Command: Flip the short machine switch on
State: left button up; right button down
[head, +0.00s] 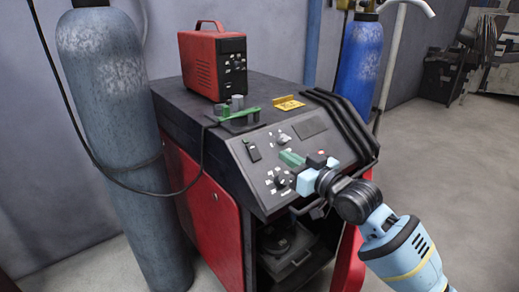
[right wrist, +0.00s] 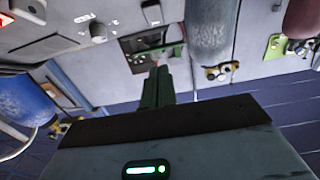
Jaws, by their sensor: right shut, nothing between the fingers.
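The machine (head: 255,100) is a dark-topped cabinet with red sides and a sloped grey control panel (head: 270,170). A small black switch (head: 253,151) sits at the panel's upper left, and a pale control (head: 284,138) is to its right. I cannot tell for sure which control is the short switch. My right gripper (head: 291,158) is shut and empty, its green fingers over the middle of the panel; contact cannot be told. Its fingers (right wrist: 157,88) also show in the right wrist view, pointing toward the panel. My left gripper is not in view.
A grey gas cylinder (head: 115,150) stands left of the machine, with a black cable across it. A blue cylinder (head: 359,65) stands behind right. A red box (head: 213,62) and a green part (head: 238,115) sit on top. The floor at right (head: 450,170) is clear.

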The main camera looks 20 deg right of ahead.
send_near(251, 144)
notch_tip(251, 144, up, 3)
jog(key=w, duration=0.3)
jog(key=shift+w+a+f, duration=0.9)
jog(key=shift+w+f, duration=0.05)
jog(key=shift+f, duration=0.05)
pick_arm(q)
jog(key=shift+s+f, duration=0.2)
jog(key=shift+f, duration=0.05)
pick_arm(e)
jog(key=shift+w+a+f, duration=0.15)
jog(key=shift+w+f, duration=0.15)
jog(key=shift+w, duration=0.05)
